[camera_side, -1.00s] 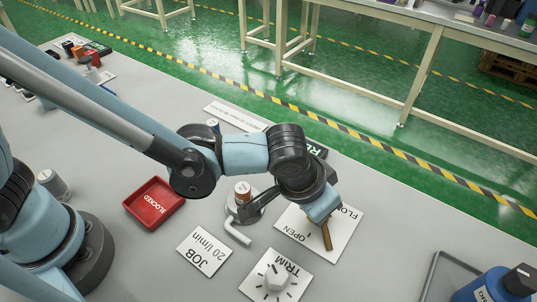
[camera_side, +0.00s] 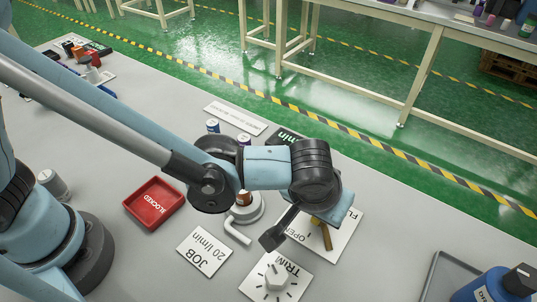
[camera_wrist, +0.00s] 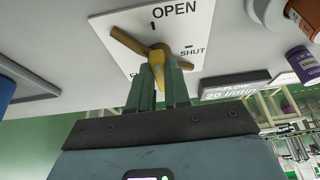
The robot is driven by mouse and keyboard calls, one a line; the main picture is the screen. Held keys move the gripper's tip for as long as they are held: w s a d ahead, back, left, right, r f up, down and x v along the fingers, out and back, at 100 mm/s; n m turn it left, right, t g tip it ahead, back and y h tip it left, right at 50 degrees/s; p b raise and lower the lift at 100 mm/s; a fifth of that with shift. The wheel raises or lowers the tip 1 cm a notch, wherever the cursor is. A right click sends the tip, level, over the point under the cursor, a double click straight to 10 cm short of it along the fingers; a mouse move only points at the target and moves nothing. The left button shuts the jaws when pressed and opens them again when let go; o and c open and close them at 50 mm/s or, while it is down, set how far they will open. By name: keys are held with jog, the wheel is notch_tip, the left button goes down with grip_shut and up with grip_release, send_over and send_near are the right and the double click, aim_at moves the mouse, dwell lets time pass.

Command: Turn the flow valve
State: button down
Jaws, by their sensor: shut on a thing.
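The flow valve is a brass lever (camera_wrist: 128,42) on a white plate (camera_wrist: 200,22) marked OPEN and SHUT. In the wrist view the lever's brown arm points up and left, to the left of the OPEN mark. My gripper (camera_wrist: 165,82) is shut on the valve's yellow middle part, with its green fingers close against it. In the side view the lever's brass end (camera_side: 327,237) sticks out below my wrist over the plate (camera_side: 345,240). My wrist hides the fingertips and much of the plate there.
A flow display (camera_wrist: 230,88) reads 20 l/min. A job card (camera_side: 205,251) also says 20 l/min. A TRIM knob (camera_side: 277,277) sits in front of the valve plate. A red BLOCKED tray (camera_side: 154,203) and a round fitting with a bent pipe (camera_side: 238,232) are to the left.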

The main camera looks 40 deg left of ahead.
jog(key=c, duration=1.1)
grip_release()
jog(key=v, duration=1.2)
jog(key=a+t, duration=0.1)
jog(key=a, duration=0.9)
jog(key=w+a, duration=0.1)
jog(key=a, duration=1)
jog(key=a+t, duration=0.1)
jog(key=a, duration=0.9)
jog(key=shift+w+a+f+t, duration=0.25)
jog(key=shift+f+t, duration=0.05)
jog(key=shift+f, duration=0.05)
